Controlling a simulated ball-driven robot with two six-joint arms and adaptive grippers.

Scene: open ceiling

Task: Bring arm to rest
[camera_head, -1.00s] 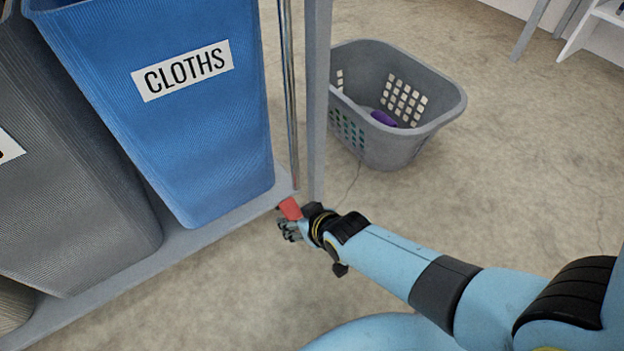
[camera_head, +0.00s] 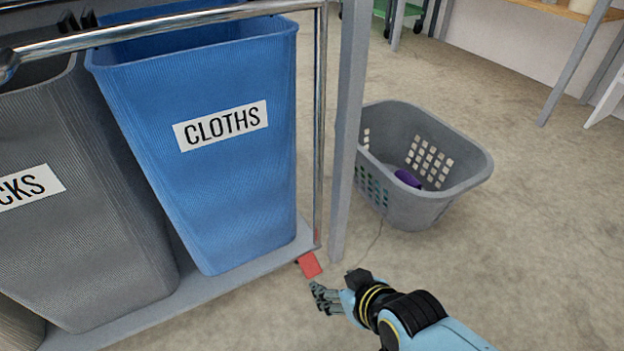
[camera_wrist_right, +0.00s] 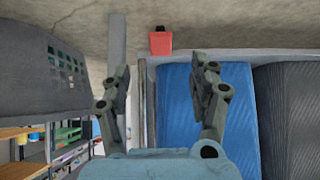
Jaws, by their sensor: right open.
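My right gripper (camera_head: 322,296) is in the lower middle of the head view, above the floor in front of the bin rack. In the right wrist view its two fingers (camera_wrist_right: 162,88) are spread apart with nothing between them. A small red object (camera_head: 310,265) is at the corner of the rack's base, just beyond my fingertips in the head view. The red object also shows in the right wrist view (camera_wrist_right: 160,42), apart from the fingers. My left gripper is not in view.
The rack holds a blue bin (camera_head: 215,160) labelled CLOTHS and a grey bin (camera_head: 80,230). A grey post (camera_head: 347,130) stands at the rack's right. A grey laundry basket (camera_head: 425,205) with a purple item (camera_head: 407,178) stands behind. The floor at right is clear.

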